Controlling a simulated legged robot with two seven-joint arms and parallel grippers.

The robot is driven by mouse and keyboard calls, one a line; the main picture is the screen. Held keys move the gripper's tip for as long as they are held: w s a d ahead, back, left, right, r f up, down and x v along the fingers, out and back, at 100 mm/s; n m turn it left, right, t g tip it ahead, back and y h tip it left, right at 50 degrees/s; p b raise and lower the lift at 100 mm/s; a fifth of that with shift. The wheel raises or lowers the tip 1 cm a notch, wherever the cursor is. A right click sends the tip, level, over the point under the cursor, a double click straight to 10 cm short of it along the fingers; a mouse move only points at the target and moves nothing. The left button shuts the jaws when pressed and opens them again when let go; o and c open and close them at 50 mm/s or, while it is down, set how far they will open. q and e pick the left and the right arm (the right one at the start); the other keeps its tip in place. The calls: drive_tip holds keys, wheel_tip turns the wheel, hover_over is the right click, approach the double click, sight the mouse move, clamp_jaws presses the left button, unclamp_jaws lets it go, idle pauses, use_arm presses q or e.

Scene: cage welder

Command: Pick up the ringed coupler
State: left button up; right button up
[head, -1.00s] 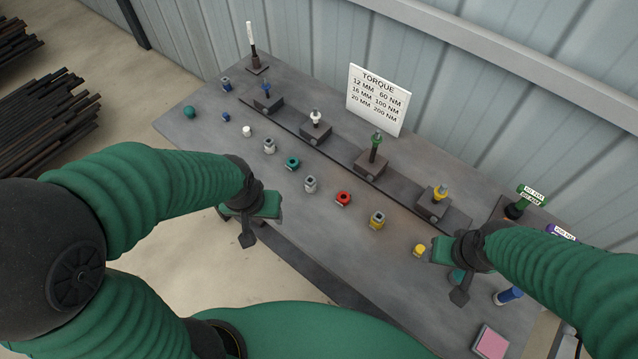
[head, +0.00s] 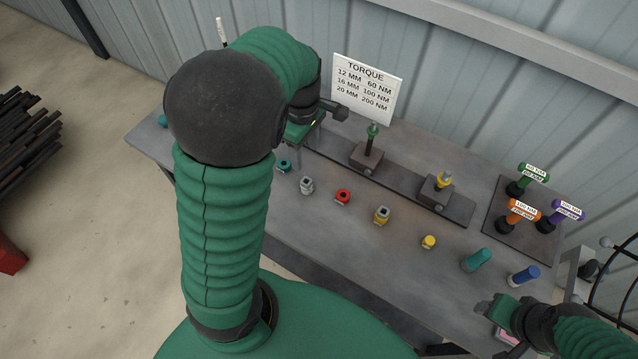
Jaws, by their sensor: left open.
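Several small couplers stand in a row on the grey table: a grey one (head: 307,185), a yellow one with a grey top (head: 381,215) and a plain yellow one (head: 428,242). A red ring-shaped piece (head: 342,196) and a teal ring-shaped piece (head: 284,166) stand among them. I cannot tell for sure which is the ringed coupler. My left gripper (head: 304,138) is open, above the table behind the teal piece; my arm hides the table's left part. My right gripper (head: 486,308) is low at the table's front right; its jaws are unclear.
A dark rail (head: 405,184) carries blocks with upright fittings. A torque sign (head: 365,88) stands behind it. Labelled tools in green, orange (head: 522,213) and purple stand on a dark mat at right. Teal (head: 476,260) and blue (head: 524,275) cylinders stand near the front right.

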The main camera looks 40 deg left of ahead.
use_arm(q)
drive_tip(key=b, duration=0.2)
approach(306, 182)
drive_tip(key=shift+s+d+f, duration=0.3)
drive_tip(key=shift+d+f, duration=0.1)
drive_tip(key=shift+d, duration=0.15)
drive_tip(key=shift+s+d+f, duration=0.3)
drive_tip(key=shift+d+f, duration=0.05)
drive_tip(key=shift+d, duration=0.15)
drive_tip(key=f, duration=0.2)
drive_tip(key=a+f, duration=0.1)
drive_tip(key=f, duration=0.3)
drive_tip(key=shift+w+a, duration=0.25)
drive_tip(key=shift+a, duration=0.1)
drive_tip(key=shift+w+f, duration=0.1)
drive_tip(key=shift+f, duration=0.4)
drive_tip(key=shift+d+r, duration=0.1)
drive_tip(key=shift+d, duration=0.1)
drive_tip(key=shift+c, duration=1.5)
clamp_jaws()
use_arm(e)
drive_tip(key=f, duration=0.3)
drive_tip(key=shift+d, duration=0.3)
